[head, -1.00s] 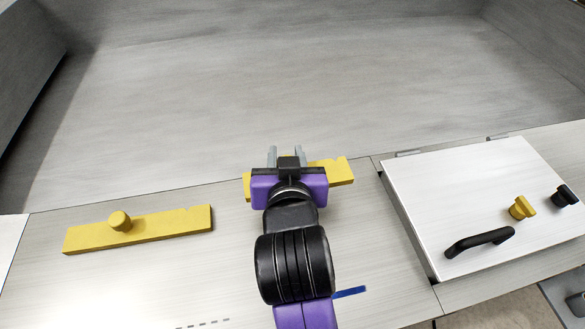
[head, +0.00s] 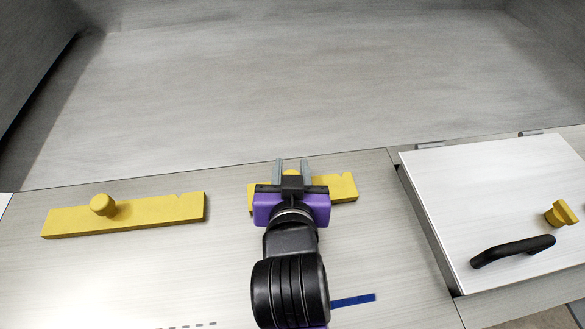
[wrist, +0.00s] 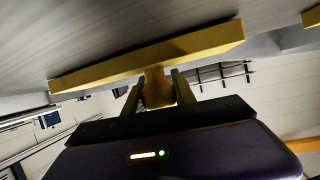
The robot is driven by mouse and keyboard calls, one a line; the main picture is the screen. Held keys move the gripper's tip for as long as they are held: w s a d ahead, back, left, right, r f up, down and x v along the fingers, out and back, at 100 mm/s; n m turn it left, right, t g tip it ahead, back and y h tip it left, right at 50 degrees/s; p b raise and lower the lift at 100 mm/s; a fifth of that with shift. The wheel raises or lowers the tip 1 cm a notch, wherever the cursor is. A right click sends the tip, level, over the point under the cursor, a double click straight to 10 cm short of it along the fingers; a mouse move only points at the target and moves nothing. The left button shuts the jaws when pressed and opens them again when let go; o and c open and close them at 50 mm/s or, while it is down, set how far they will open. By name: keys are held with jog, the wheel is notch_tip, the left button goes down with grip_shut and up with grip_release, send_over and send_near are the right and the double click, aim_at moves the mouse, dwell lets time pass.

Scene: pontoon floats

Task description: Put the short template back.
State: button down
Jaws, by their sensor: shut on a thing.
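The short template (head: 343,187) is a yellow bar with a notch in its far edge and a round knob. My gripper (head: 292,168) is shut on the knob, and my wrist hides the bar's middle in the head view. In the wrist view, the bar (wrist: 205,43) lies across the fingertips, with its knob (wrist: 157,86) between the two fingers. Whether the bar touches the bench top cannot be told. A longer yellow template (head: 150,214) with a knob lies on the bench at the left.
A white lidded panel (head: 480,190) with a black handle (head: 512,250) and a yellow knob (head: 560,214) lies to the right. A blue strip (head: 353,300) marks the bench (head: 120,280) in front. The bench between the templates is clear.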

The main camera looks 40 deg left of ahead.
jog(key=shift+f, duration=0.15)
jog(key=c, duration=1)
grip_release()
jog(key=shift+c, duration=0.2)
jog(key=shift+r, duration=0.2)
jog(key=b+v, duration=0.1)
jog(key=v, duration=1.1)
jog(key=shift+a, duration=0.1)
